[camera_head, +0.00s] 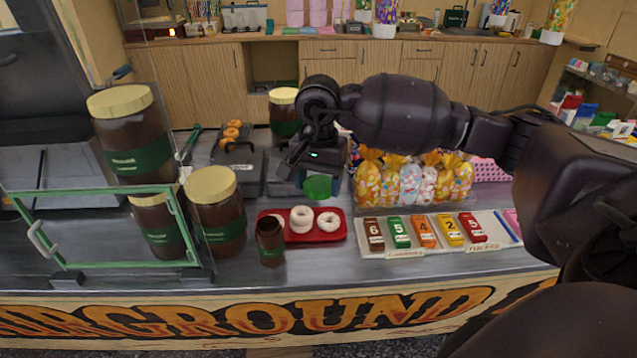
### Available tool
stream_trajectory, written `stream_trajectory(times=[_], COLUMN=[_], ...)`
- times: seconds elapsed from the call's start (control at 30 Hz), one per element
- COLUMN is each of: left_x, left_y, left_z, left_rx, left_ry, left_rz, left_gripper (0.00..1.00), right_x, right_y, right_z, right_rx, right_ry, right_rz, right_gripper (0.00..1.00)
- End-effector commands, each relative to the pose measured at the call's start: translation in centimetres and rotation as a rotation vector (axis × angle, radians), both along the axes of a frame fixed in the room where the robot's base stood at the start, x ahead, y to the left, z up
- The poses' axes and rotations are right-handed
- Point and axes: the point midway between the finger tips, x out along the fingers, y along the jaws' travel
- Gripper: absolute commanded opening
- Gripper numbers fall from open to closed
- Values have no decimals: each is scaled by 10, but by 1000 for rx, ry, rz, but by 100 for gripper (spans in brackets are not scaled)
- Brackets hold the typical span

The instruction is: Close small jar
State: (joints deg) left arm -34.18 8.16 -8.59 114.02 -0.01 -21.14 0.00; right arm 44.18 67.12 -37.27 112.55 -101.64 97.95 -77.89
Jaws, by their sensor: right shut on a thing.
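The small jar (270,243) is brown and stands upright on the counter in front of the red tray's left end. No lid sits on its mouth. My right gripper (308,172) reaches in from the right and is shut on a round green lid (318,188). The lid is held above the counter, behind the red tray and up to the right of the small jar, apart from it. The fingertips are small and partly hidden. My left gripper is not in view.
Large brown jars with cream lids (216,215) stand left of the small jar, beside a green-framed glass panel (110,232). A red tray (335,235) holds white rings. To the right are a numbered card board (375,244) and bagged sweets (412,182).

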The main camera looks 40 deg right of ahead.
Motion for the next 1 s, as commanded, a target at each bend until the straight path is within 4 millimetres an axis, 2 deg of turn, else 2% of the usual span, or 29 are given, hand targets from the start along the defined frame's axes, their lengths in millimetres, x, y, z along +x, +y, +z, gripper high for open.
stream_trajectory(times=[0.17, 0.27, 0.5, 0.7, 0.83, 1.0], left_x=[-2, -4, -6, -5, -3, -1], left_y=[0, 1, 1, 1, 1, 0], left_z=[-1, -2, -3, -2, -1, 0], left_rx=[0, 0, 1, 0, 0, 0], left_ry=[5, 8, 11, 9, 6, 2], left_rz=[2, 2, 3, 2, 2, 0], left_gripper=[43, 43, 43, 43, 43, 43], right_x=[0, -2, -15, -28, -32, -33], right_y=[3, 16, 72, 104, 111, 111], right_z=[-2, -11, -49, -71, -76, -77], right_rx=[0, 1, 0, -1, 1, 0], right_ry=[0, -1, 0, -1, -1, -1], right_rz=[19, 114, 571, 864, 938, 946], right_gripper=[42, 42, 42, 42, 42, 42])
